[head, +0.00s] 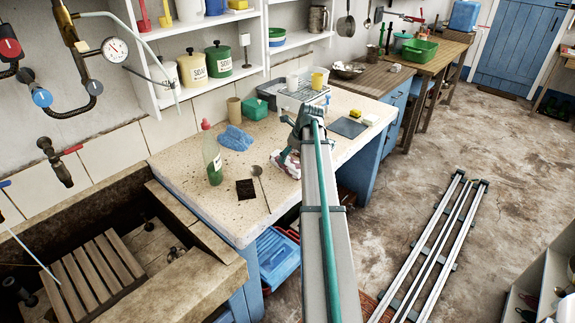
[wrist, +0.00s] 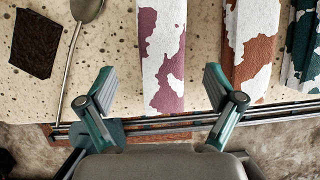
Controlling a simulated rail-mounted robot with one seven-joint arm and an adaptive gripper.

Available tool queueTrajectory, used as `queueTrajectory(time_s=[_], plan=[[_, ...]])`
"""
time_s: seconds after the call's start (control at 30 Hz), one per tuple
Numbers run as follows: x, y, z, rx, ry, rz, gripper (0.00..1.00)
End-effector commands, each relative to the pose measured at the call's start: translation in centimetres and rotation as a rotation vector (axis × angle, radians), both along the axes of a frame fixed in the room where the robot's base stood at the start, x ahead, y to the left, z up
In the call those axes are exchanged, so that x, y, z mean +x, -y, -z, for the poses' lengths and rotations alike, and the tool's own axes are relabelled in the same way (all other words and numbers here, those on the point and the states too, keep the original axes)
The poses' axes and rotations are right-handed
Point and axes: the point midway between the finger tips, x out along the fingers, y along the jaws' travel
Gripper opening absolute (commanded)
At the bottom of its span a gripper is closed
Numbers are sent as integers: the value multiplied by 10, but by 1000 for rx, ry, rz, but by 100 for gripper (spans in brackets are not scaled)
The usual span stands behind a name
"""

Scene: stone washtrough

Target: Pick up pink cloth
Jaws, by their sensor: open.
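The pink cloth (wrist: 163,50), white with mauve-pink patches, lies lengthwise on the speckled worktop at the top centre of the wrist view. Its near end appears between the two fingers of my gripper (wrist: 160,88), which is open and empty. The fingers do not visibly touch the cloth; the height gap cannot be told. A brown-and-white cloth (wrist: 250,45) lies right of the pink one, and a green-and-white cloth (wrist: 303,45) lies farther right.
A metal spoon (wrist: 82,40) and a dark square (wrist: 40,42) lie left of the pink cloth. On the worktop (head: 180,170) stand a green bottle (head: 212,155), a blue cloth (head: 236,138) and a dish rack (head: 305,92). A stone trough (head: 200,290) is at the left.

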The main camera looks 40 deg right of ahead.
Motion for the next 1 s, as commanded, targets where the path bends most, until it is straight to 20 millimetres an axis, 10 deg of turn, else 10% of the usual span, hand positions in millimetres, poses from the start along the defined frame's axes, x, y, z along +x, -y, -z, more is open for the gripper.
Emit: queueTrajectory(time_s=[0.8,1.0], plan=[[22,-1,52,-3,0,-1,92],[21,0,52,-3,0,-1,62]])
